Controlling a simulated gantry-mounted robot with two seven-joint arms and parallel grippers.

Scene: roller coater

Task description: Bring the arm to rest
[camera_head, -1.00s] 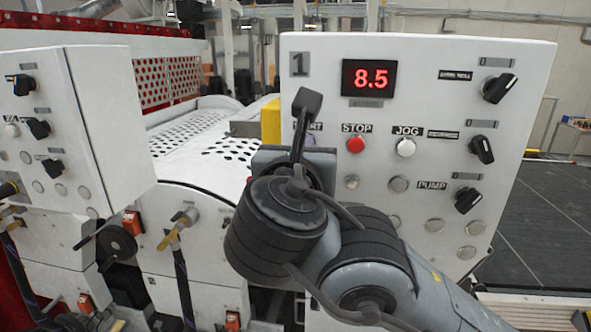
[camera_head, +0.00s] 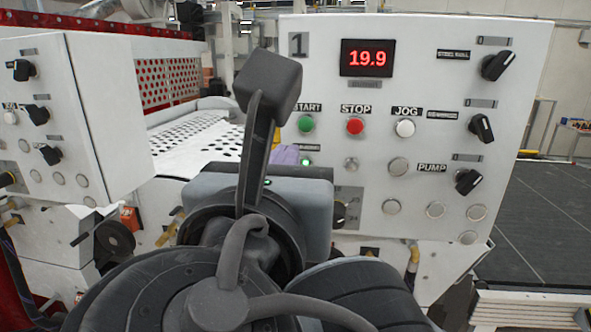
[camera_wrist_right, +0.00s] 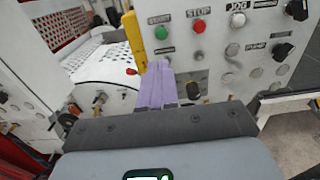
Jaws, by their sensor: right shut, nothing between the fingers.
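My right arm (camera_head: 230,285) fills the lower middle of the head view, its dark wrist close to the camera. The purple fingers of my right gripper (camera_head: 285,155) show only slightly past the wrist. In the right wrist view the gripper (camera_wrist_right: 158,75) has its fingers together and empty. My left gripper is in neither view now.
The panel carries a display (camera_head: 367,58) reading 19.9, a green START button (camera_head: 306,123), a red STOP button (camera_head: 355,126) and black knobs. A small green light (camera_head: 305,161) glows below START. A second white control box (camera_head: 100,120) stands at left.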

